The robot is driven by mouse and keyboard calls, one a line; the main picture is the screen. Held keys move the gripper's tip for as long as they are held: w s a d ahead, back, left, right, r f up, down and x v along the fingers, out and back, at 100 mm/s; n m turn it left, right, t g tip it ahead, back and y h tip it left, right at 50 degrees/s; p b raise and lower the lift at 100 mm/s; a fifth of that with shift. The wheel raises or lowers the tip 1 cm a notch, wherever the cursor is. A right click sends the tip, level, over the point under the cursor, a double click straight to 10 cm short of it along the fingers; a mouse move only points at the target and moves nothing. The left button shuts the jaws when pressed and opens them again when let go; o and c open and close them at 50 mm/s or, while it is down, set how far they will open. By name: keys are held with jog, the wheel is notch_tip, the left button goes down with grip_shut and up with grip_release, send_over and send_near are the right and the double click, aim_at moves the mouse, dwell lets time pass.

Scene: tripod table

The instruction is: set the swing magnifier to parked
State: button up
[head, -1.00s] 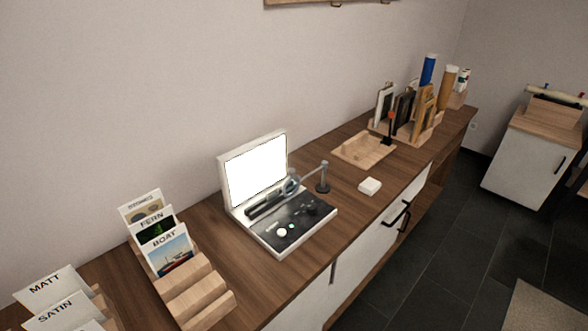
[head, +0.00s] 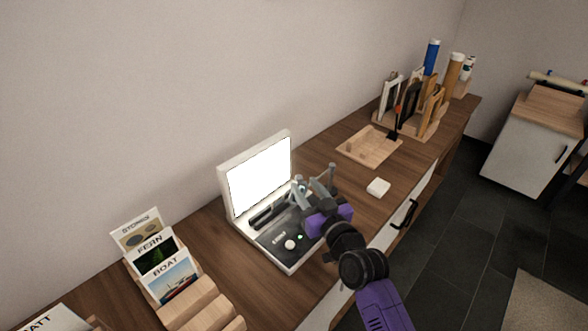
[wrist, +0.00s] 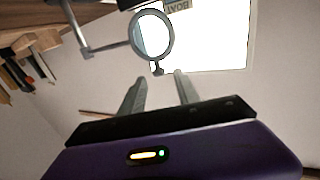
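The swing magnifier shows clearly in the wrist view as a round grey-rimmed lens (wrist: 152,35) on a thin arm from a post, with a small knob under its rim. The lens overlaps the bright screen (wrist: 215,40) there. In the head view its post (head: 332,174) stands at the right side of the white light box (head: 258,182), and the lens is mostly hidden behind my fingers. My gripper (wrist: 158,86) is open, with the knob just beyond and between its fingertips, apparently not gripped. In the head view my gripper (head: 313,188) is above the box's control panel.
Card racks with picture cards (head: 168,275) stand at the near left. A white block (head: 378,187) and a shallow wooden tray (head: 368,146) lie to the right. Frames and tubes (head: 415,100) stand at the far end. The wall rises directly behind the counter.

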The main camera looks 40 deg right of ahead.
jog(key=p+x, duration=0.1)
jog(key=x, duration=0.7)
jog(key=shift+r, duration=0.1)
grip_shut()
dwell(1.3)
